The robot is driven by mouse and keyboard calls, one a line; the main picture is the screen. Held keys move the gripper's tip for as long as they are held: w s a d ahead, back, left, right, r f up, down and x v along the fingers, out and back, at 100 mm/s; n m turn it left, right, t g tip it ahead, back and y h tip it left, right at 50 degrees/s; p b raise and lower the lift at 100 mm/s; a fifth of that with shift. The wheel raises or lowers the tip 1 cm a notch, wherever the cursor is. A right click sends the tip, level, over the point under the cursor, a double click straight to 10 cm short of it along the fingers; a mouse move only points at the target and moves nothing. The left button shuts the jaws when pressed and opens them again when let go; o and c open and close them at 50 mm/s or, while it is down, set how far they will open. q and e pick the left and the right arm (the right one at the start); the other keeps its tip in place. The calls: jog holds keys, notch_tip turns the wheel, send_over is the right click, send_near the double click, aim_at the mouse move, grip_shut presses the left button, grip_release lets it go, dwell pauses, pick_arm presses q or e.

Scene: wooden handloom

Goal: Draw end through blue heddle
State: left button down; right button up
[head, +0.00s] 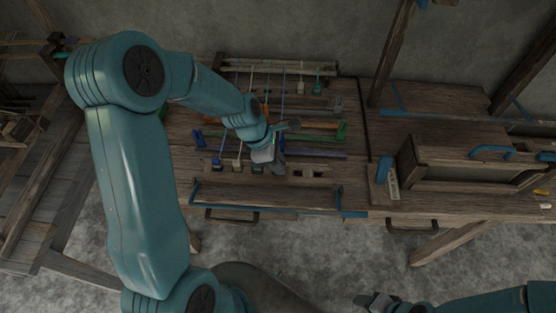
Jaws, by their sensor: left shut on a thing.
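My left gripper (279,164) is over the front part of the loom bench, among the coloured cords and tabs. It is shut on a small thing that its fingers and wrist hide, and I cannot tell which. A blue tab (217,166), a pale tab (237,164) and a green tab (257,170) are in a row left of and below the gripper. A blue cord (283,85) runs at the back. Any blue heddle is too small to make out with certainty. My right gripper (374,301) is low at the bottom edge, away from the bench; its jaws are unclear.
A wooden bench (265,193) with a front trough holds the work. Green end blocks (341,132) flank crosswise bars. A brown-handled tool (318,124) lies right of the wrist. Bare floor lies in front.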

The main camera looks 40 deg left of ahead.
pick_arm(q)
jog(key=shift+f, duration=0.2)
jog(key=c, duration=1)
grip_release()
jog(key=v, duration=1.6)
jog(key=shift+a+r+p, duration=0.15)
jog(key=shift+r+p, duration=0.05)
jog(key=shift+p, duration=0.15)
